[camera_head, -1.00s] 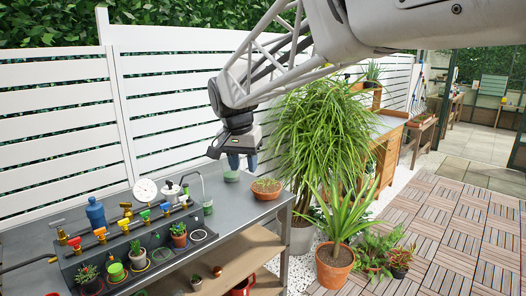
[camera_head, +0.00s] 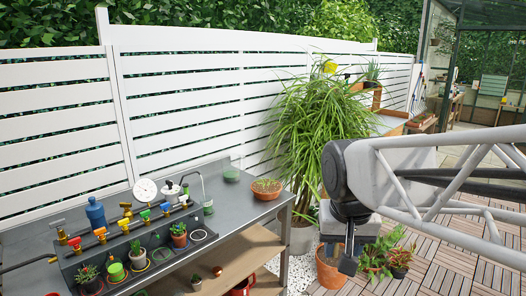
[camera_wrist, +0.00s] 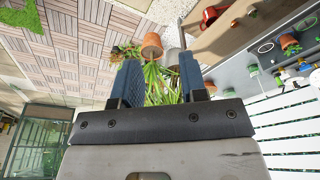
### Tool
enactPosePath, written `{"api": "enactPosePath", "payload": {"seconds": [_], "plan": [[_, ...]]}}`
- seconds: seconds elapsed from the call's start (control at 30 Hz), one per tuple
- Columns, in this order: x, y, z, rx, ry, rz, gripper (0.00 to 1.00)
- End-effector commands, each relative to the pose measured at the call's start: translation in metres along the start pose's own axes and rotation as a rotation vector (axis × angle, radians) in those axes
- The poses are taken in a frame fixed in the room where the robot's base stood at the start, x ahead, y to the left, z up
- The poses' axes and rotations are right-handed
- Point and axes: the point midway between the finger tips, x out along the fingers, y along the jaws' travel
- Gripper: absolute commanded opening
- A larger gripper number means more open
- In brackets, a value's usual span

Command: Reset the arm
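My gripper (camera_head: 347,256) hangs in the head view to the right of the grey workbench (camera_head: 100,205), in front of the potted plants on the paved floor. In the wrist view my gripper (camera_wrist: 161,75) shows two blue fingers set apart with nothing held between them. Green leaves and a terracotta pot (camera_wrist: 152,46) show beyond the fingertips. My forearm crosses the right side of the head view. In the head view the arm hides part of the plants and floor behind it.
The bench holds a black tray (camera_head: 125,280) with small pots, a row of coloured taps (camera_head: 127,225), a blue bottle (camera_head: 96,213), a green round item (camera_head: 232,175) and a terracotta bowl plant (camera_head: 267,188). A tall leafy plant (camera_head: 320,125) stands beside the bench. A white fence (camera_head: 190,90) runs behind.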

Motion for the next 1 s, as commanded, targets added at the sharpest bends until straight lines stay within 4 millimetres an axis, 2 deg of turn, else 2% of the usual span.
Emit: {"api": "enactPosePath", "payload": {"seconds": [0.03, 0.2, 0.4, 0.6, 1.0], "plan": [[0.004, 0.008, 0.014, -0.005, 0.005, -0.003, 0.39], [0.019, 0.029, 0.056, -0.036, 0.018, -0.009, 0.39], [0.034, 0.043, 0.090, -0.064, 0.028, -0.014, 0.39], [0.040, 0.047, 0.102, -0.075, 0.033, -0.016, 0.39], [0.040, 0.047, 0.102, -0.076, 0.033, -0.016, 0.39]]}}
